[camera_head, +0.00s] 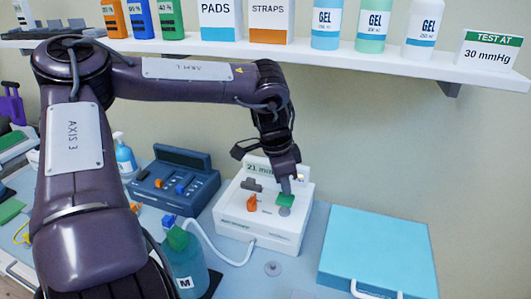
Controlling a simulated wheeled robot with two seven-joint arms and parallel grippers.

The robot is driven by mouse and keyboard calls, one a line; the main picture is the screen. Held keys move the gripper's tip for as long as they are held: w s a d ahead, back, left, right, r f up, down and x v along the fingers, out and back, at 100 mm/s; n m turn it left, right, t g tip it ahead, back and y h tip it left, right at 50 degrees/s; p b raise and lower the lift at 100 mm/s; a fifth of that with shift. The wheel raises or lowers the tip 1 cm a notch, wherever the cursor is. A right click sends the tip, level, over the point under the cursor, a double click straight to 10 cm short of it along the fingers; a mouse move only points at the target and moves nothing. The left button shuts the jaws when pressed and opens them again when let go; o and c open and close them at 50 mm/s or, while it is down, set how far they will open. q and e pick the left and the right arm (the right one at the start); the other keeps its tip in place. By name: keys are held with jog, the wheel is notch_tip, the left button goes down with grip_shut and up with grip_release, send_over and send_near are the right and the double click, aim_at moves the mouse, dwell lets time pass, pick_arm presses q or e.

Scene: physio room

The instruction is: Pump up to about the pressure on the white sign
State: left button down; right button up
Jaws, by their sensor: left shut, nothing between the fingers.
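The white sign (487,51) at the right end of the shelf reads "TEST AT 30 mmHg". A white pump unit (262,228) stands on the table, its display (259,170) showing 21 and "mm", with the rest hidden behind my gripper. On its top are an orange knob (252,203), a green button (285,200), a round grey button (285,211) and a dark grey part (251,184). My left gripper (286,189) is shut and empty, pointing down with its tips at the green button. I cannot tell whether it presses the button. My right gripper is out of view.
A dark blue unit (174,186) stands left of the pump, and a light blue case (375,245) lies right. The shelf (400,64) above holds bottles and boxes.

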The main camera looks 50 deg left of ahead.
aim_at(284, 198)
pick_arm(q)
jog(key=shift+s+f+b, duration=0.1)
jog(key=shift+f+b, duration=1.6)
jog(key=shift+f, duration=0.45)
jog(key=shift+r, duration=0.15)
jog(key=shift+r+p, duration=1.5)
jog(key=shift+r, duration=0.55)
jog(key=shift+r+p, duration=1.85)
jog(key=shift+r, duration=0.7)
jog(key=shift+f, duration=0.1)
